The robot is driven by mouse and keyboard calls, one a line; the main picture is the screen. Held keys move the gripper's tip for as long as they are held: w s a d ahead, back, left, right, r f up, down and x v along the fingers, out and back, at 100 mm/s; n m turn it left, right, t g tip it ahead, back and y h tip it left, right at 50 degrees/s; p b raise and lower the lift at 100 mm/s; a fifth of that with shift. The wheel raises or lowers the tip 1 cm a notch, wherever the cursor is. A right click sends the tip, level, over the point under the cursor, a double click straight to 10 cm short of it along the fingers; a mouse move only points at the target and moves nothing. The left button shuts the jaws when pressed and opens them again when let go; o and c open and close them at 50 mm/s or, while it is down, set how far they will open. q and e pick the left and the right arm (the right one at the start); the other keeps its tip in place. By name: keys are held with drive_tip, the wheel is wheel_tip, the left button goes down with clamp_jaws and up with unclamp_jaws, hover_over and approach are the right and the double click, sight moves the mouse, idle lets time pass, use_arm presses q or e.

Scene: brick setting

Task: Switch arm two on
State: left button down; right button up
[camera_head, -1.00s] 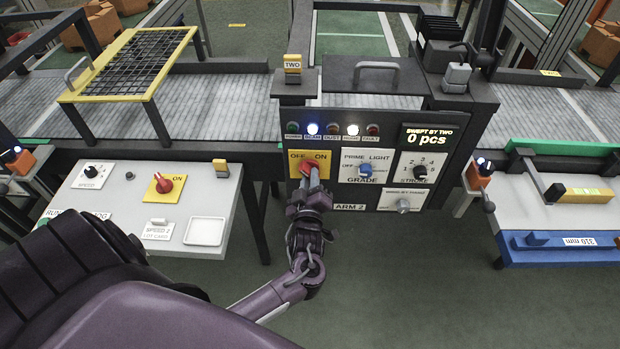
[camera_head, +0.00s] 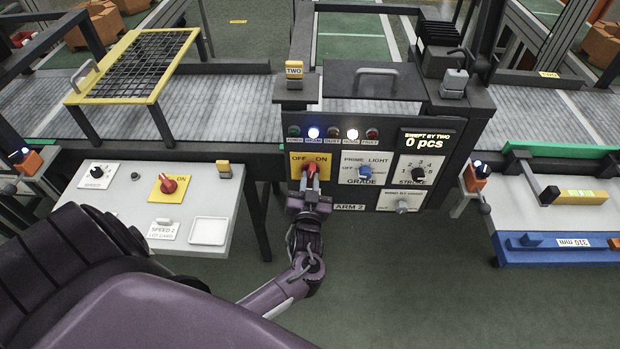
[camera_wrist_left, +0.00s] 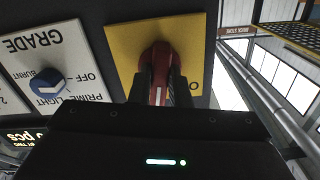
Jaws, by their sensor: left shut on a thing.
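The panel marked ARM 2 (camera_head: 350,207) stands in the middle of the head view. Its red OFF/ON knob sits on a yellow plate (camera_head: 297,160) at the panel's upper left. My left gripper (camera_head: 310,178) reaches up from below and is shut on the red knob (camera_head: 309,166). In the left wrist view the red knob (camera_wrist_left: 160,65) stands between the two dark fingers, in front of the yellow plate (camera_wrist_left: 122,45). The lamps (camera_head: 332,132) above the plate include two lit ones, blue and white. My right gripper is not in view.
To the right of the knob are the blue GRADE knob (camera_head: 366,171) and the black STROKE knob (camera_head: 418,174). A side table at left carries another red switch (camera_head: 168,184) and a white tray (camera_head: 208,231). A conveyor (camera_head: 225,105) runs behind.

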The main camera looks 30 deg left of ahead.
use_arm(q)
drive_tip(key=m+p, duration=0.2)
drive_tip(key=m, duration=0.4)
drive_tip(key=shift+r, duration=0.1)
drive_tip(key=shift+a+m, duration=0.1)
drive_tip(key=shift+m, duration=0.2)
idle(0.3)
drive_tip(key=c, duration=1.4)
unclamp_jaws()
drive_tip(key=shift+o, duration=0.2)
drive_tip(key=b+v, duration=0.1)
drive_tip(key=v, duration=0.7)
